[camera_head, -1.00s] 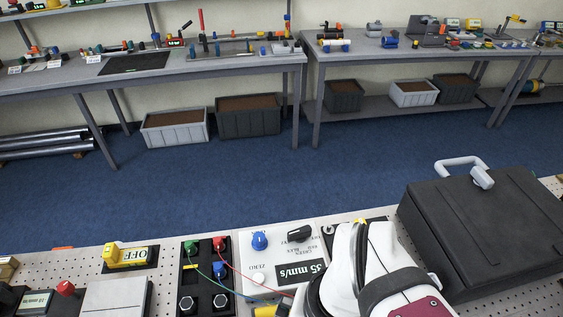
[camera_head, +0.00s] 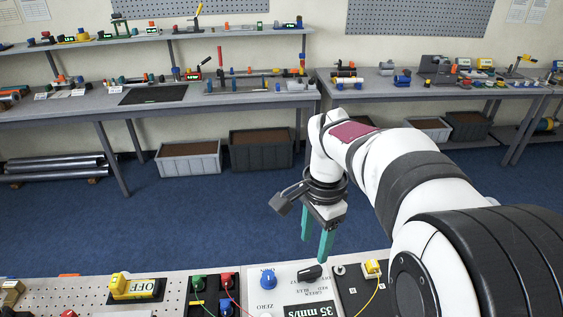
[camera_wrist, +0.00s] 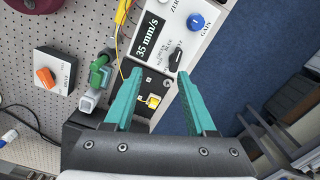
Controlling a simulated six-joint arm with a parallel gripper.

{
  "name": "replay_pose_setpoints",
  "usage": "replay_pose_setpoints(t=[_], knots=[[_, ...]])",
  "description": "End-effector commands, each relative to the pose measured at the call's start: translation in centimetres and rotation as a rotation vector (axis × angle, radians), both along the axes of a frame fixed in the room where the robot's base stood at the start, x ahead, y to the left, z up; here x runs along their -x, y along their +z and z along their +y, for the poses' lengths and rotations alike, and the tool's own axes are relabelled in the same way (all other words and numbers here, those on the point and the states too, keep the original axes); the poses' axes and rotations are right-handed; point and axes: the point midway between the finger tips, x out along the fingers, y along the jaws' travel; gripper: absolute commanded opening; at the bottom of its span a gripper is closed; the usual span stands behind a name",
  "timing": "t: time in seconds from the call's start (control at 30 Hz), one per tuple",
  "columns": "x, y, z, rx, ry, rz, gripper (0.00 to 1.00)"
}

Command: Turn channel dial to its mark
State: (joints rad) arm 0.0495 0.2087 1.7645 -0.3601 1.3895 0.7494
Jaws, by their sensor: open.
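The channel dial is a black pointer knob (camera_head: 309,272) on a white panel (camera_head: 288,296), with colour words such as RED, GREEN and BLUE printed near it. It also shows in the wrist view (camera_wrist: 176,58), just beyond the fingertips. My gripper (camera_head: 316,252) has two green fingers and is open, pointing down above the panel near the dial. In the wrist view my gripper (camera_wrist: 158,74) has nothing between its fingers, and the dial lies near the right fingertip. Which word the dial points at is too small to tell.
A blue GAIN knob (camera_head: 268,280) and a "35 mm/s" display (camera_head: 310,311) share the panel. A black plate with a yellow part (camera_head: 372,268) and wire stands right of it. A yellow OFF switch (camera_head: 134,287) is further left. An orange-knobbed box (camera_wrist: 46,76) shows in the wrist view.

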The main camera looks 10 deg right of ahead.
Motion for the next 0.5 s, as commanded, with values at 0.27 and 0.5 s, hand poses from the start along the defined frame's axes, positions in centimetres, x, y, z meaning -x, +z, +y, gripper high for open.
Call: replay_pose_setpoints(t=[0.27,0.5], knots=[[-5.6,-3.7,-1.5,0.035,-0.192,0.001,0.56],[-5.4,-10.7,-1.4,0.033,-0.191,0.004,0.56]])
